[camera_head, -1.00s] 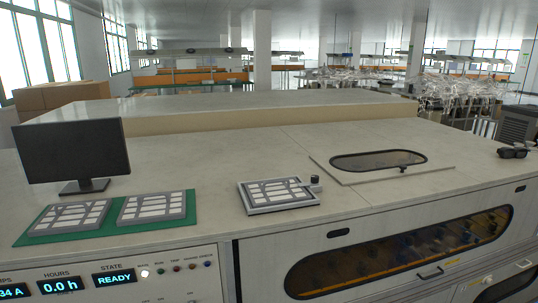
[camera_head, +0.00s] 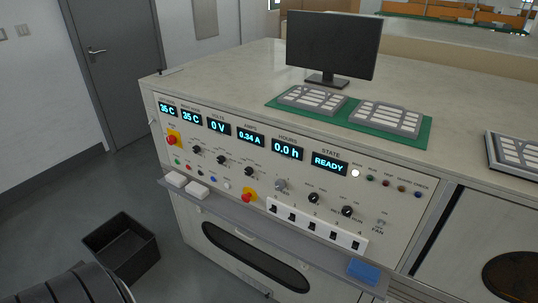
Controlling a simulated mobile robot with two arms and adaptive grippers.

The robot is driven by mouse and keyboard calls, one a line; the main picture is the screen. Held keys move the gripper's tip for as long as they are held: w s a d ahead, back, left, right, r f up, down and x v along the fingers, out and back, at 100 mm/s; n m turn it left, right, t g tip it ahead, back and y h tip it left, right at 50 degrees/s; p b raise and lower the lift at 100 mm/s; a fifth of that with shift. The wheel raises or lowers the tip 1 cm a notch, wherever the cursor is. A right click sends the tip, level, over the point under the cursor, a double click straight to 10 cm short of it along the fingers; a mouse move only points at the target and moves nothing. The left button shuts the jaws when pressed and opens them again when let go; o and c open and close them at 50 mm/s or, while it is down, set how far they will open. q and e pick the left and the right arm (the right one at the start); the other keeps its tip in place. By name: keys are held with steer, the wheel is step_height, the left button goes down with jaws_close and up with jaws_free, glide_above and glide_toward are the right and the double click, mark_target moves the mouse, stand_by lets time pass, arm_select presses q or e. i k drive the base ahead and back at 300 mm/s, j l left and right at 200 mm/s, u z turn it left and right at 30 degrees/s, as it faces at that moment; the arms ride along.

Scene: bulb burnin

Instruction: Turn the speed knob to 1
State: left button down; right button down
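The control panel (camera_head: 300,165) is on the front of the burn-in cabinet, in the middle of the head view. It carries several small black knobs, among them a left one (camera_head: 197,150), a middle one (camera_head: 222,160), and two on the right (camera_head: 313,198) and (camera_head: 347,211). The state display (camera_head: 329,163) reads READY. Neither gripper is in view.
A narrow shelf (camera_head: 270,236) juts out below the panel, with white blocks and a blue pad (camera_head: 363,271). A black bin (camera_head: 122,247) stands on the floor at left.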

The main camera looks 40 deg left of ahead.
mark_target(280, 184)
steer(key=u, duration=1.2)
